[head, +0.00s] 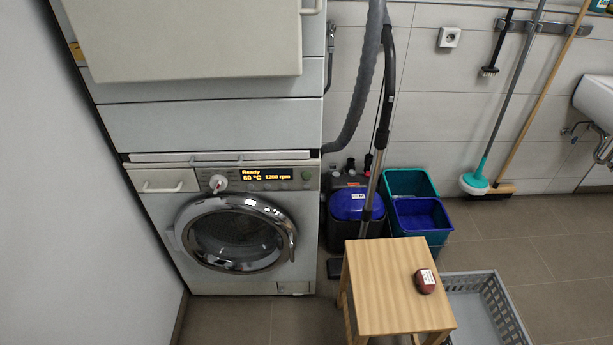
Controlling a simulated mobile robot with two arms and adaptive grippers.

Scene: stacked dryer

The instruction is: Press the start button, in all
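A white washing machine (158,222) stands at the left, below a stacked appliance. Its round door (237,232) with a chrome ring looks shut. The control panel has a white dial (218,183) and a lit display (266,175) reading "Ready", "60 °C" and "1200 rpm". A small round greenish start button (306,175) sits at the panel's right end. Smaller buttons below the display are hard to make out. Neither of my grippers is in the head view.
A wooden stool (385,290) with a dark red round object (425,281) stands front right, beside a grey crate (505,305). A vacuum cleaner (350,208) and teal and blue buckets (420,214) stand right of the machine. The floor directly before the machine looks clear.

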